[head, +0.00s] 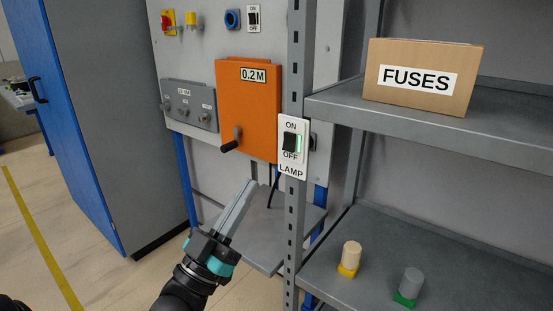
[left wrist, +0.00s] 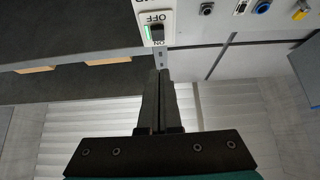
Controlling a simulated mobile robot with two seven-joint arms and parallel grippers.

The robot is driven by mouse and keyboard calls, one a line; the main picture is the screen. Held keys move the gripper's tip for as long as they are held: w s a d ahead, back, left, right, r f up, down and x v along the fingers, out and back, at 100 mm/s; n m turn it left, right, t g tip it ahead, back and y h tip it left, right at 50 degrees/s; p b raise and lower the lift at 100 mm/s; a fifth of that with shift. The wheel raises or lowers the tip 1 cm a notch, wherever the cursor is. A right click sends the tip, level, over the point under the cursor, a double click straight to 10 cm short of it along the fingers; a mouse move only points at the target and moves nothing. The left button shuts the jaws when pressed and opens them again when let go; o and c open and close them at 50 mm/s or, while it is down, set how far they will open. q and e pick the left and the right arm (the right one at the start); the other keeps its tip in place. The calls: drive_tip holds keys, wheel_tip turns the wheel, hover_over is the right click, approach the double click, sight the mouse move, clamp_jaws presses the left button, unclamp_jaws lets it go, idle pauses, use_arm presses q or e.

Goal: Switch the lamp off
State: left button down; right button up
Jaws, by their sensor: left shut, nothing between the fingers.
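The lamp switch (head: 293,147) is a white plate on the grey shelf post, marked ON at the top, OFF below and LAMP at the bottom. It has a black rocker with a green lit strip beside it. My left gripper (head: 249,187) is shut and empty, below and left of the switch in the head view, apart from it. In the left wrist view the switch (left wrist: 156,27) appears upside down, just beyond the shut fingertips (left wrist: 160,74). Which way the rocker is tilted is hard to tell. My right gripper is not in view.
An orange box (head: 248,105) with a dark handle hangs on the panel left of the post. Another ON/OFF switch (head: 253,18) sits higher on the panel. The shelf (head: 390,115) right of the post holds a FUSES box (head: 422,76); two small cylindrical parts stand below.

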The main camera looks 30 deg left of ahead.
sight(287, 141)
use_arm(q)
drive_tip(key=w+r, duration=0.1)
drive_tip(key=w, duration=0.1)
drive_tip(key=w+r, duration=0.1)
drive_tip(key=w, duration=0.2)
drive_tip(key=w+r, duration=0.1)
drive_tip(key=w, duration=0.1)
drive_tip(key=shift+w+d+b, duration=0.3)
drive_tip(key=shift+w, duration=0.55)
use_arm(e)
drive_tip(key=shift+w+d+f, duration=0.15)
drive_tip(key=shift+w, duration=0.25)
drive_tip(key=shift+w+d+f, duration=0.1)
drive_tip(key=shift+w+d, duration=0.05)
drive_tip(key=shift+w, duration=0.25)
